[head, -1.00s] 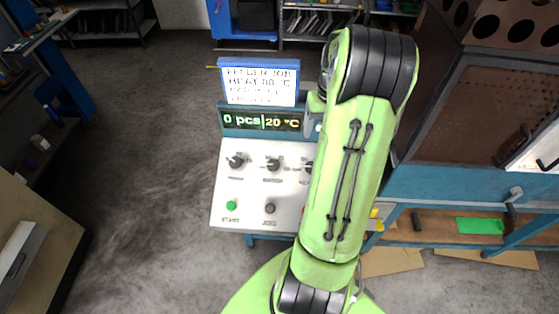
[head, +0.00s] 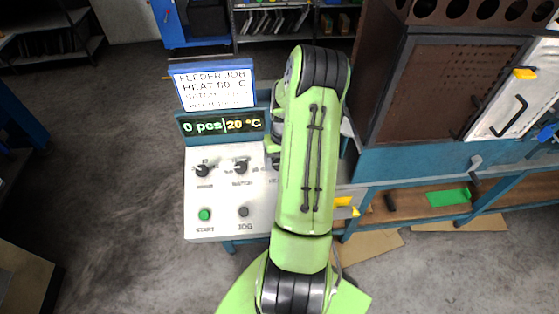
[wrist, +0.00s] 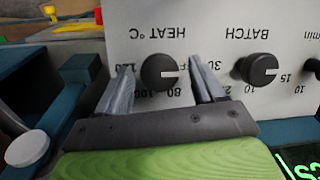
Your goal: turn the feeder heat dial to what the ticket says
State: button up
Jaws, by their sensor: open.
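The heat dial (wrist: 160,72) is a black knob under an upside-down "HEAT °C" label in the wrist view. Its white mark points right in the picture, away from the 80 and 100 at the lower edge. My gripper (wrist: 158,64) is open, one finger on each side of this dial, with gaps visible; how deep the fingers reach is unclear. In the head view my arm largely hides the gripper and heat dial. The ticket (head: 213,88) reads "FEEDER JOB", "HEAT 80 °C"; its lower lines are blurred. The display (head: 222,125) reads 0 pcs and 20 °C.
The batch dial (wrist: 258,69) is close beside my right finger in the wrist view. On the white panel (head: 224,220) are another dial (head: 203,171), a green START button (head: 204,215) and a dark JOG button (head: 243,212). A brown perforated cabinet (head: 438,92) stands to the right.

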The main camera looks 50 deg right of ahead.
jog(key=shift+c, duration=0.4)
jog(key=c, duration=1)
jog(key=shift+o, duration=0.2)
jog(key=shift+m, duration=0.3)
jog(key=m+t+b, duration=0.1)
jog(key=m, duration=0.1)
jog(key=m+t+b, duration=0.1)
jog(key=m, duration=0.2)
jog(key=shift+s+d+y, duration=0.1)
jog(key=shift+s+y, duration=0.1)
jog(key=shift+y, duration=0.1)
jog(key=m+t, duration=0.1)
jog(key=m, duration=0.1)
jog(key=m+b, duration=0.1)
jog(key=m, duration=0.2)
jog(key=shift+s+m+t, duration=0.15)
jog(key=shift+m+t, duration=0.15)
jog(key=shift+t, duration=0.1)
jog(key=o, duration=1)
